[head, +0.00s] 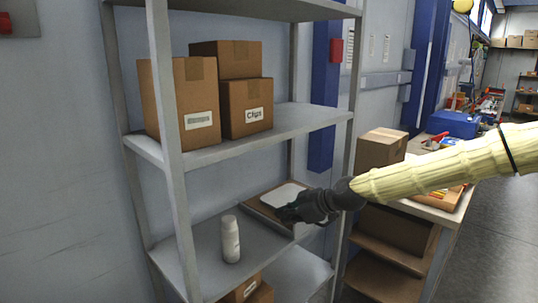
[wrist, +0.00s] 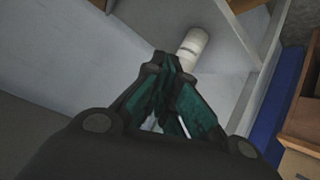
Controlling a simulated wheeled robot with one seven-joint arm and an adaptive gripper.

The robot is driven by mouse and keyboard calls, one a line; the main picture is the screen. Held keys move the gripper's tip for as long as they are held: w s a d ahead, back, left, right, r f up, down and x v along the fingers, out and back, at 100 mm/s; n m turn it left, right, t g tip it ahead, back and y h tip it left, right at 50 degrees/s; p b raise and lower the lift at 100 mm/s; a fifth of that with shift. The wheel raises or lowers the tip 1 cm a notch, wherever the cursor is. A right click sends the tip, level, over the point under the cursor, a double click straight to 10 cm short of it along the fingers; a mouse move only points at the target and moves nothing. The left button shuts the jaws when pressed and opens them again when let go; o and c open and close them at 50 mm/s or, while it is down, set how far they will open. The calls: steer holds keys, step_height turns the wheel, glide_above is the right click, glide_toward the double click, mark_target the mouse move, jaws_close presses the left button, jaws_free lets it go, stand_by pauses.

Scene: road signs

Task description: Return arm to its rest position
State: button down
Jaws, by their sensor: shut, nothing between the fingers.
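My gripper (head: 288,212) is at the end of my cream-sleeved arm, which reaches in from the right toward the grey metal shelf unit. In the wrist view its fingers (wrist: 165,65) are together and empty. In the head view the gripper appears in front of a flat open cardboard tray (head: 262,203) with a white item in it, on the lower shelf (head: 205,262). A white bottle (head: 230,240) stands upright on that shelf, left of and apart from the gripper. In the wrist view the bottle (wrist: 193,45) shows just beyond the fingertips.
Cardboard boxes (head: 180,105) stand on the shelf above (head: 300,118). Another box (head: 245,290) is low down, below the bottle's shelf. A workbench (head: 430,210) with a cardboard box (head: 380,150) and a blue case (head: 453,124) stands to the right. Open floor (head: 500,240) lies at the far right.

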steer(key=s+d+f+m+g+h, duration=0.1)
steer(key=s+f+m, duration=0.2)
steer(key=s+f, duration=0.6)
steer(key=s+f+m+g+h, duration=0.15)
steer(key=s+f, duration=0.35)
steer(key=f, duration=0.8)
steer(key=s+d+f+m+g+h, duration=0.1)
steer(key=s+f+m, duration=0.2)
steer(key=s+f, duration=0.6)
steer(key=s+d+f+m+g+h, duration=0.1)
steer(key=s+d+f+m, duration=0.1)
steer(key=s+d+f, duration=0.3)
steer(key=s+d+f+m+g+h, duration=0.1)
steer(key=s+d+f, duration=0.4)
steer(key=s, duration=0.8)
steer(key=s+d+f+m+g+h, duration=0.1)
steer(key=s+d+f+m+h, duration=0.2)
steer(key=s, duration=0.6)
step_height(320, 180, down, 2)
steer(key=d+m, duration=0.1)
steer(key=d, duration=0.1)
steer(key=shift+d+f+m+b, duration=0.15)
steer(key=shift+d+m+b, duration=0.15)
steer(key=shift+d+m, duration=0.1)
steer(key=shift+h, duration=0.25)
